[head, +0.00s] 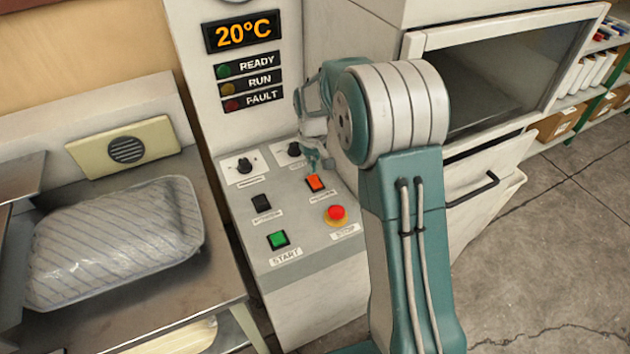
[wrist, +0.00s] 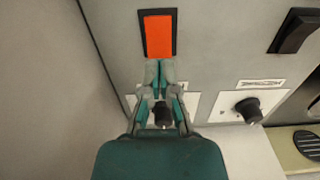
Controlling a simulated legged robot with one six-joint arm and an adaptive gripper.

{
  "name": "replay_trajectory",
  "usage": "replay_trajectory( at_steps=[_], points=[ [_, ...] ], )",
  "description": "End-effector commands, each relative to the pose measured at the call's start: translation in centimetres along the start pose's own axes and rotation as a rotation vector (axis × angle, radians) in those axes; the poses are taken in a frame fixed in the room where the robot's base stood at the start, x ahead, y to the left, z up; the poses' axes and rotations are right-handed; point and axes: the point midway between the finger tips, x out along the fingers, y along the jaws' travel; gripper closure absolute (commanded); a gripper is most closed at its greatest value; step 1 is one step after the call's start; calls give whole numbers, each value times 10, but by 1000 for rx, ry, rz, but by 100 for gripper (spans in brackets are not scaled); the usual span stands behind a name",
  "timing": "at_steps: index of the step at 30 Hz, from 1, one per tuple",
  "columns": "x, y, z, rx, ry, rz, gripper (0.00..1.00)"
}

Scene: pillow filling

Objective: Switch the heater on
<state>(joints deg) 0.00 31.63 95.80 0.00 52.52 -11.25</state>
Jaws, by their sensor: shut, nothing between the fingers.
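An orange rocker switch (head: 315,183) in a black frame sits on the sloped grey control panel (head: 300,248). Its label is too blurred to read, so I cannot confirm it is the heater's. My gripper (head: 318,163) is shut and empty at the switch's far edge. In the wrist view, the closed fingertips (wrist: 159,66) lie just below the orange switch (wrist: 159,35), overlapping its frame edge; I cannot tell whether they touch it. A black rocker switch (head: 261,203) sits to the left. The display (head: 243,32) reads 20°C.
A green START button (head: 278,239) and a red stop button (head: 336,214) are nearer on the panel. Two black knobs stand behind, the left knob (head: 244,165) clear and the other close to my gripper. A plastic-wrapped pillow (head: 115,240) lies left.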

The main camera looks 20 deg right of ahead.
Motion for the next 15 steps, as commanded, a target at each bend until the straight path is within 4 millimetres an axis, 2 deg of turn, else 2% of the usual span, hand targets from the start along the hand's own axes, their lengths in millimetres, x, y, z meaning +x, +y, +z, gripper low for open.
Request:
replay_trajectory(
  at_steps=[15],
  points=[
    [7, 0, 0, 0, -1, 0, 100]
  ],
)
